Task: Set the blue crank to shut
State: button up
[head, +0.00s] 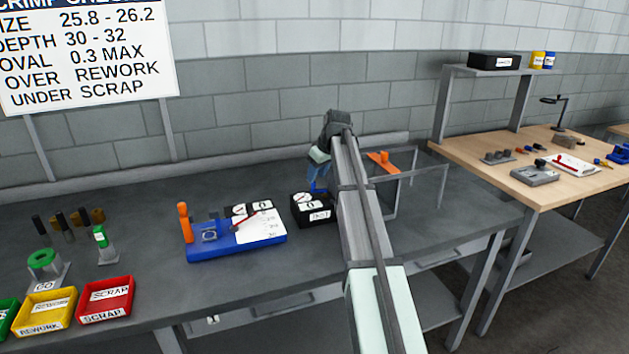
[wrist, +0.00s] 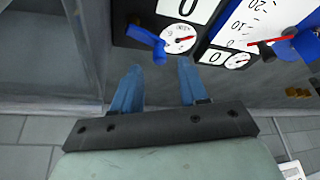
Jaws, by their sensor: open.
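The blue crank (wrist: 148,38) shows in the wrist view on the near-left part of a black box (wrist: 123,12), its lever slanting beside a white dial (wrist: 179,38) with a red pointer. In the head view a bit of the blue crank (head: 319,188) shows at the black box (head: 314,216), partly covered by my arm. My gripper (wrist: 160,66) is open, its two blue fingers apart with nothing between them. The crank's lever end lies just past the fingertips, apart from them as far as I can tell. My gripper also shows in the head view (head: 319,170).
A blue gauge base (head: 215,250) with a white scale and an orange upright handle stands left of the box. An orange piece (head: 383,162) inside a grey frame is right of my arm. Red (head: 105,298) and yellow (head: 47,310) trays sit at the front left. Bare bench lies between.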

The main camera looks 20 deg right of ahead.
jog(key=shift+x, duration=1.75)
grip_shut()
